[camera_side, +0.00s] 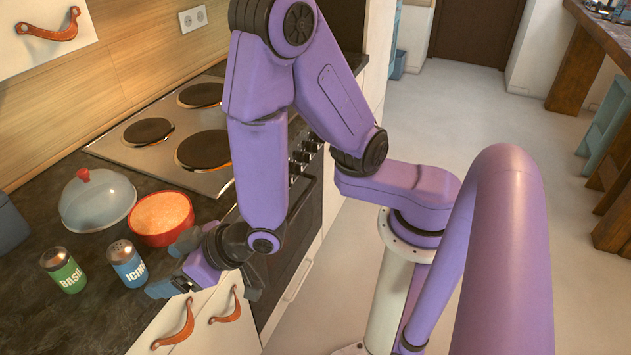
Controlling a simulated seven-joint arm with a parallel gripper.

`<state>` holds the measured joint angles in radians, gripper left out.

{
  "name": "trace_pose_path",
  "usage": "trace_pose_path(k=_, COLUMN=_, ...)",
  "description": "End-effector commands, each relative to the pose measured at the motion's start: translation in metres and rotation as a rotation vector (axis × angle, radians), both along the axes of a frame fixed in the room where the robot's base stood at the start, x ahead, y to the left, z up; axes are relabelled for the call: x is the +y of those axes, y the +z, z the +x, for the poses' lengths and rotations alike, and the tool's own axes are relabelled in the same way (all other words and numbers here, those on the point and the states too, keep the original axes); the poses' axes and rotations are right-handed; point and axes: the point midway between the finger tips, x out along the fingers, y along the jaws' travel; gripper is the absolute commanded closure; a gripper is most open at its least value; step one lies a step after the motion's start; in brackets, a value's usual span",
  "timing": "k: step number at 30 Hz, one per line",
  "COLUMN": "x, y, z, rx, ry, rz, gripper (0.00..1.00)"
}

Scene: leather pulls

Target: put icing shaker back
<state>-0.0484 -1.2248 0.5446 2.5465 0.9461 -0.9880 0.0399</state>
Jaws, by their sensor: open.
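The icing shaker (127,264) has a blue label reading "ICIN" and a metal top. It stands upright on the dark counter, just in front of the red bowl. My gripper (168,267) is open, just right of the icing shaker, with its fingers pointing left. One finger (160,289) lies close to the shaker's lower right side; I cannot tell whether it touches. Nothing shows between the fingers. The green basil shaker (64,270) stands upright to the left of the icing shaker.
The red bowl (161,219) with orange contents sits right behind the icing shaker. A glass lid (97,200) with a red knob lies beside it. The stove (167,146) with several hotplates is behind. Leather-pull drawers (210,318) are below the counter edge. Bare counter (70,325) lies in front.

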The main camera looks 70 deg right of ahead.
Motion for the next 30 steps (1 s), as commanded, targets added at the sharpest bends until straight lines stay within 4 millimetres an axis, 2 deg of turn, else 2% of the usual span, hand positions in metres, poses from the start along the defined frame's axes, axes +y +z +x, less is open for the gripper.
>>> trace_pose_path(k=6, x=0.002, y=0.007, z=-0.043, rx=0.285, ry=0.220, rz=0.011, gripper=0.20)
trace_pose_path(k=11, x=-0.015, y=0.021, z=-0.085, rx=0.447, ry=0.401, rz=-0.055, gripper=0.20)
trace_pose_path(k=17, x=-0.064, y=0.043, z=-0.134, rx=0.588, ry=0.602, rz=-0.215, gripper=0.20)
trace_pose_path(k=21, x=-0.113, y=0.059, z=-0.161, rx=0.651, ry=0.703, rz=-0.374, gripper=0.20)
trace_pose_path(k=27, x=-0.181, y=0.078, z=-0.183, rx=0.703, ry=0.760, rz=-0.592, gripper=0.20)
trace_pose_path(k=30, x=-0.202, y=0.084, z=-0.188, rx=0.715, ry=0.764, rz=-0.662, gripper=0.20)
